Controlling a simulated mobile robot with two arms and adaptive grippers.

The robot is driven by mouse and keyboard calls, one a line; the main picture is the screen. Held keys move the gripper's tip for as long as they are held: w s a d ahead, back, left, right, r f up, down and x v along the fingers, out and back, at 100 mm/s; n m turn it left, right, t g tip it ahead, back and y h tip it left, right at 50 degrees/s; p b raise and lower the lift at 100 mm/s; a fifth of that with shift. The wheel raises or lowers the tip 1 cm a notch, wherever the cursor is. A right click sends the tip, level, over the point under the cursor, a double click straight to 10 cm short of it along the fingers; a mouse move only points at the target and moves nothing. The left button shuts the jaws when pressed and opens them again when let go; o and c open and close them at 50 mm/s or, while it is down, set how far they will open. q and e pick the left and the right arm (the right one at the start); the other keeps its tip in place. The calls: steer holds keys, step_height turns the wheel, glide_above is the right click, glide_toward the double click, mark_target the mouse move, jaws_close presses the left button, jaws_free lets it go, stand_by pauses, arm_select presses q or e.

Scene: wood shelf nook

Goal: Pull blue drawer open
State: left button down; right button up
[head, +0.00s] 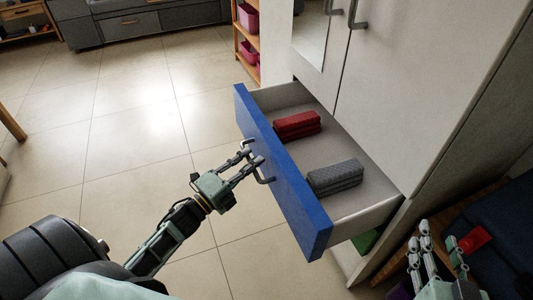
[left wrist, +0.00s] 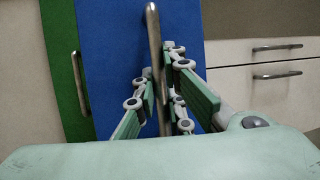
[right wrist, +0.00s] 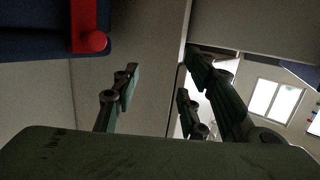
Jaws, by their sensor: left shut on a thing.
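The blue drawer (head: 285,180) is pulled out of the white wardrobe in the head view, its inside showing. A folded red cloth (head: 297,125) and a folded grey cloth (head: 335,177) lie in it. My left gripper (head: 250,161) is shut on the drawer's metal handle (head: 265,170). In the left wrist view the handle (left wrist: 154,50) runs between the fingers, in front of the blue front (left wrist: 110,60). My right gripper (head: 440,250) is at the lower right of the head view, apart from the drawer. In the right wrist view its fingers (right wrist: 155,95) are spread with nothing between them.
The white wardrobe (head: 420,90) rises behind the drawer. A green drawer front (head: 365,241) shows below the blue one. A dark blue seat (head: 505,230) with a red item (head: 475,239) is near my right gripper. Tiled floor (head: 120,130) is clear at left.

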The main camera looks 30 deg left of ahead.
arm_select(q)
steer(key=shift+s+a+f, duration=0.1)
steer(key=shift+s+a, duration=0.55)
steer(key=shift+s, duration=0.2)
arm_select(e)
steer(key=shift+s+d+f+g+h, duration=0.2)
steer(key=shift+f+g, duration=0.15)
steer(key=shift+f, duration=0.25)
steer(key=shift+s+d+f+g+h, duration=0.15)
steer(key=shift+f+g, duration=0.2)
steer(key=shift+f, duration=0.2)
steer(key=shift+a, duration=0.1)
arm_select(q)
steer(key=c, duration=1.8)
jaws_free()
steer(key=v, duration=1.2)
